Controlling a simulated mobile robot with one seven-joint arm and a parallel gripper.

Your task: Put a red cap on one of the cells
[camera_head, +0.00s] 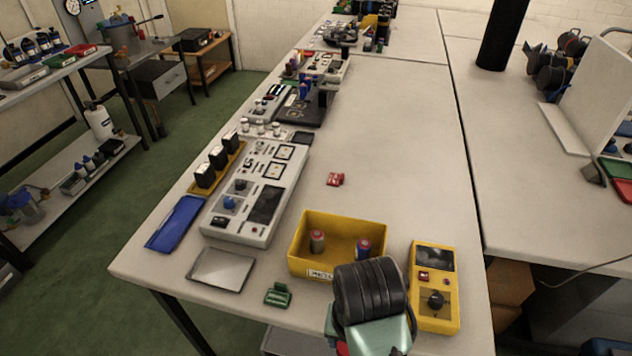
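A yellow bin (296,256) with a white label stands near the front of the table. Two small upright cells are inside it: a reddish-grey cell (317,241) at the left and a blue cell with a reddish top (363,248) at the right. A small red piece (335,180) lies on the bare table behind the bin; it may be a cap, but it is too small to tell. A black ribbed part and a green link of my arm show at the bottom, in front of the bin's right corner. My gripper's fingers do not show.
A yellow device with a knob (447,268) lies right of the bin. A grey control panel (257,190), blue tray (176,222), silver plate (222,269) and green piece (278,295) lie left. The table's middle (400,130) is clear.

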